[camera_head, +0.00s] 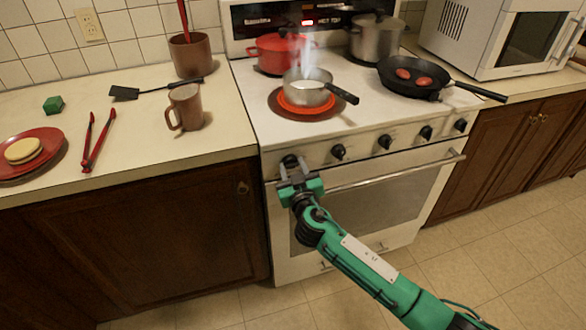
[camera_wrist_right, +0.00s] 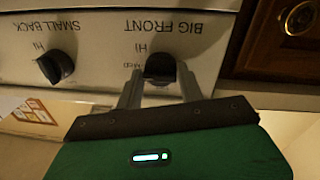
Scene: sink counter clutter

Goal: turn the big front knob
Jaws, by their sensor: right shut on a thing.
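The big front knob (camera_wrist_right: 160,68) is a black dial under the upside-down label "BIG FRONT" in the right wrist view. In the head view it is the leftmost knob (camera_head: 289,160) on the stove's front panel. My right gripper (camera_head: 294,172) reaches it from below, and in the right wrist view its two fingers (camera_wrist_right: 160,84) stand on either side of the knob, shut on it. The small back knob (camera_wrist_right: 55,66) is beside it and untouched. The big front burner (camera_head: 307,103) glows orange under a small steaming saucepan (camera_head: 308,88). My left gripper is not in view.
More knobs (camera_head: 385,141) line the panel above the oven handle (camera_head: 395,171). A frying pan (camera_head: 415,78), a red pot (camera_head: 275,52) and a steel pot (camera_head: 375,38) sit on the stove. A mug (camera_head: 186,106) and red tongs (camera_head: 98,142) are on the left counter.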

